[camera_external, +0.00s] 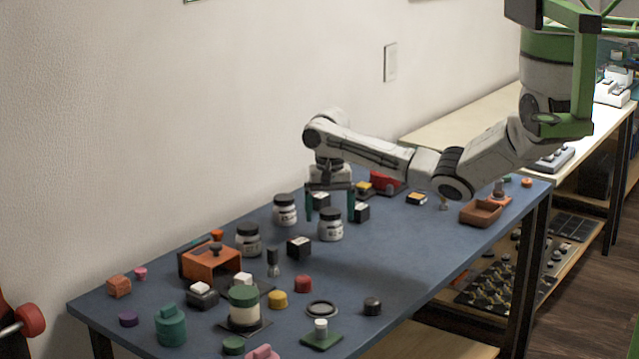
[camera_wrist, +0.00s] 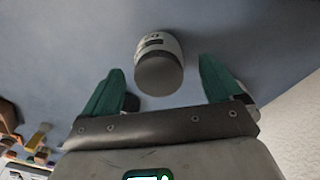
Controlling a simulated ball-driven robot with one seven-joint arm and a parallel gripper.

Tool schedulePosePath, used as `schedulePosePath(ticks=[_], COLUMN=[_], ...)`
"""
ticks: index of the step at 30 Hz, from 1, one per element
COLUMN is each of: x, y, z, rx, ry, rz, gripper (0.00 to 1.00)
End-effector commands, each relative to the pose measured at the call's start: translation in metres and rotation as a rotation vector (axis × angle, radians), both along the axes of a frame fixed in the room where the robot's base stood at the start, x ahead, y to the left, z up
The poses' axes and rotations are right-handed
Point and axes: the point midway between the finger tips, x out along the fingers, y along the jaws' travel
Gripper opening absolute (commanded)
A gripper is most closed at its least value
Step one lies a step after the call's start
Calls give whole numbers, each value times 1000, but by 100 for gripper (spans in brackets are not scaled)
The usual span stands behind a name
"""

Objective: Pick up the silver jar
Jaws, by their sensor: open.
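Several pale silver-white jars with dark lids and labels stand upright on the blue table. One jar (camera_external: 330,228) is just in front of my gripper (camera_external: 330,208), another (camera_external: 285,212) stands to its left, and a third (camera_external: 248,241) is further left. My gripper points down with its two teal fingers apart and nothing held. In the wrist view, one jar (camera_wrist: 160,68) with a grey lid lies between and slightly beyond the fingertips (camera_wrist: 160,72). No contact with the fingers shows. I cannot tell for certain which jar this is.
Small black boxes (camera_external: 361,212) stand close to the fingers, and another black box (camera_external: 299,247) is in front. An orange box (camera_external: 212,262) is at left and a brown tray (camera_external: 480,212) at right. The blue table (camera_external: 420,265) is clear at front right.

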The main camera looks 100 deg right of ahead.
Motion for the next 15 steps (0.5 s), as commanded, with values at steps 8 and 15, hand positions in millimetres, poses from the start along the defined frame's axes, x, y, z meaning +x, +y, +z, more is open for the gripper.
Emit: schedulePosePath(ticks=[8, 15], x=[-2, -1], y=[2, 2], z=[-37, -40], rx=[0, 0], ry=[2, 0], rz=[-1, -1], gripper=[93, 93])
